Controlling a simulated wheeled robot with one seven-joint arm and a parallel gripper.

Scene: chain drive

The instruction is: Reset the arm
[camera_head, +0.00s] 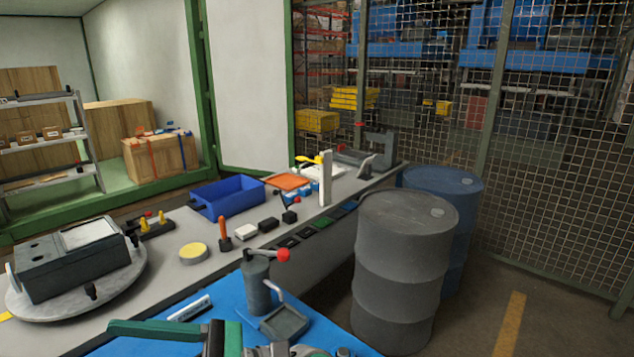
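I cannot make out my gripper or arm in the head view. At the bottom edge a green bar (160,328) shows beside a dark block with a green side, with metal parts to its right. They are cut off by the frame, and I cannot tell what they belong to.
A grey bench holds a dark box (72,262) on a round plate, a blue bin (228,196), a yellow disc (193,252) and small tools. A red-knobbed grey cylinder (257,285) stands on a blue surface (228,295). A grey drum (402,265) and blue drum (465,215) stand right.

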